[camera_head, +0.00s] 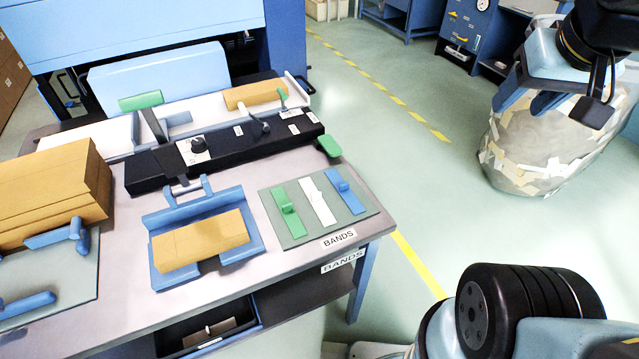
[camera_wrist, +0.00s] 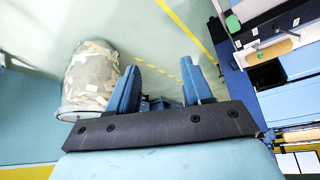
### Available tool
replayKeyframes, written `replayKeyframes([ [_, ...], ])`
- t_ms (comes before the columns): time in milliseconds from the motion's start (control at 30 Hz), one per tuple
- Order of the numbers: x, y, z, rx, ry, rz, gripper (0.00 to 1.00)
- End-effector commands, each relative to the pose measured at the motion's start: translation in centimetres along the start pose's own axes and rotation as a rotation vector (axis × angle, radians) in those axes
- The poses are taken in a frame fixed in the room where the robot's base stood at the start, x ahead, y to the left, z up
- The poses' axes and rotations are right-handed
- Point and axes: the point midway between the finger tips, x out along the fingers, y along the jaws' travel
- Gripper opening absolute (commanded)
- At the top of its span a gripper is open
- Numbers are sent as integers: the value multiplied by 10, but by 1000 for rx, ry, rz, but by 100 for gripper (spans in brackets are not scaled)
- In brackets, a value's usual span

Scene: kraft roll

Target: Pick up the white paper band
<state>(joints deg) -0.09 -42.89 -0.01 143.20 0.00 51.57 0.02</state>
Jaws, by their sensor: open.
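The white paper band (camera_head: 318,202) lies flat on a grey-green mat (camera_head: 268,208) at the right front of the table. It sits between a green band (camera_head: 288,208) on its left and a blue band (camera_head: 345,190) on its right. My gripper (camera_head: 526,102) is high at the upper right of the head view, off the table and well apart from the band. In the wrist view, its two blue fingers (camera_wrist: 160,66) are spread with nothing between them. I cannot make out the white band in the wrist view.
A blue cradle holds a kraft-brown block (camera_head: 200,242) left of the mat. A black bar with a knob (camera_head: 225,150) runs behind them. A large brown stack (camera_head: 60,190) stands at left. A scrap-filled bag (camera_head: 540,140) stands on the floor at right. Open floor lies right of the table.

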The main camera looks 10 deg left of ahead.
Motion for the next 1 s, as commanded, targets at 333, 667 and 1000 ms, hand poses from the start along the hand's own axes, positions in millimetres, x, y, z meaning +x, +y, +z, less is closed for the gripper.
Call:
replayKeyframes([
  [333, 36, -39, -33, -91, -96, -68, 60],
  [667, 101, -120, -58, -228, -238, -131, 60],
  [1000, 174, -220, -44, -381, -377, -150, 60],
])
